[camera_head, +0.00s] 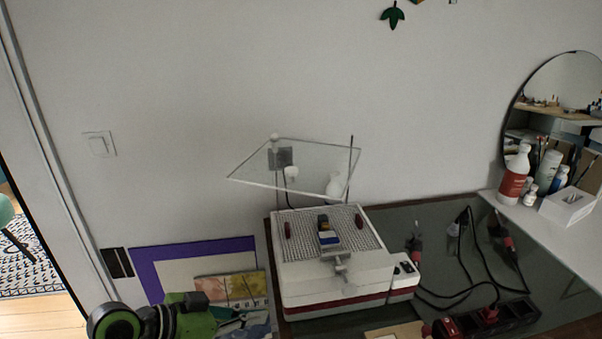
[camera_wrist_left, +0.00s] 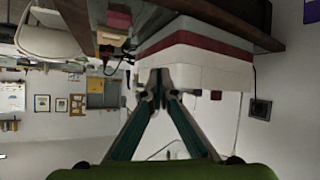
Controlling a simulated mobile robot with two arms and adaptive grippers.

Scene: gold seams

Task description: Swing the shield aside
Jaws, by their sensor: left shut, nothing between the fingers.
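The shield is a clear flat panel (camera_head: 295,182) with pale edges, tilted above the back of a white machine (camera_head: 380,271). A thin dark rod (camera_head: 350,160) stands at its right side. The machine has a perforated top, a red band and a small block (camera_head: 327,236) in its middle. My left gripper (camera_head: 262,316) is low in front and left of the machine, below the shield and apart from it. In the left wrist view its fingers (camera_wrist_left: 159,84) are closed together and empty, with the machine (camera_wrist_left: 195,60) beyond. My right gripper is not in view.
A power strip (camera_head: 487,320) with black cables lies right of the machine on the dark table. Bottles (camera_head: 515,175) and a white box (camera_head: 567,206) stand at the far right by a round mirror (camera_head: 550,90). A purple-framed picture (camera_head: 146,272) is at the left.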

